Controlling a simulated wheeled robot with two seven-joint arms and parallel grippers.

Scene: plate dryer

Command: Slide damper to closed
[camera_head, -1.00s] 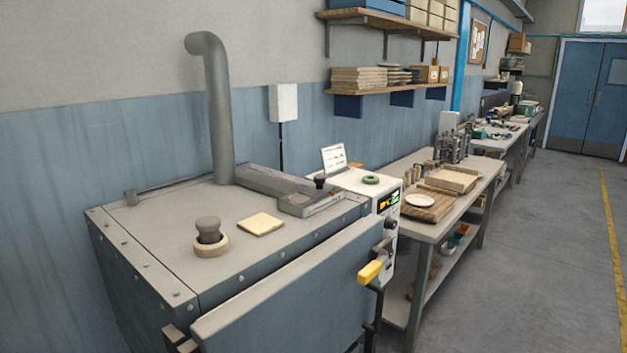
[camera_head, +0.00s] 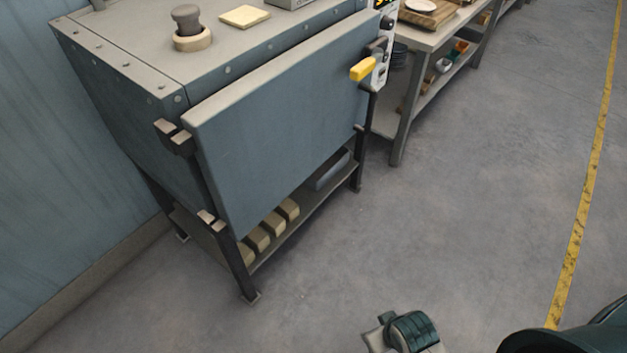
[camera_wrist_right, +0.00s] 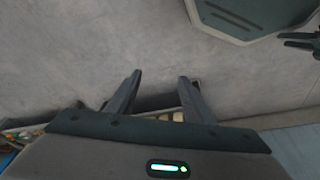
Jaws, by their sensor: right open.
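The plate dryer (camera_head: 275,110) is a blue-grey cabinet on dark legs at the left of the head view. Its front door is shut, with a yellow handle (camera_head: 362,69) at the right. Only the front end of a grey metal housing (camera_head: 290,3) on its top shows at the upper edge. The damper's dark knob is out of frame. My right gripper (camera_wrist_right: 160,78) is open and empty in the right wrist view, with bare floor past its fingers. A dark finger-like part at that view's right edge may be my left gripper (camera_wrist_right: 301,42); its jaws are unclear.
On the dryer's top are a dark knob in a cream ring (camera_head: 190,36) and a flat cream pad (camera_head: 245,16). Beige blocks (camera_head: 270,228) lie on its lower shelf. A workbench (camera_head: 425,40) stands behind right. The floor in front is clear.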

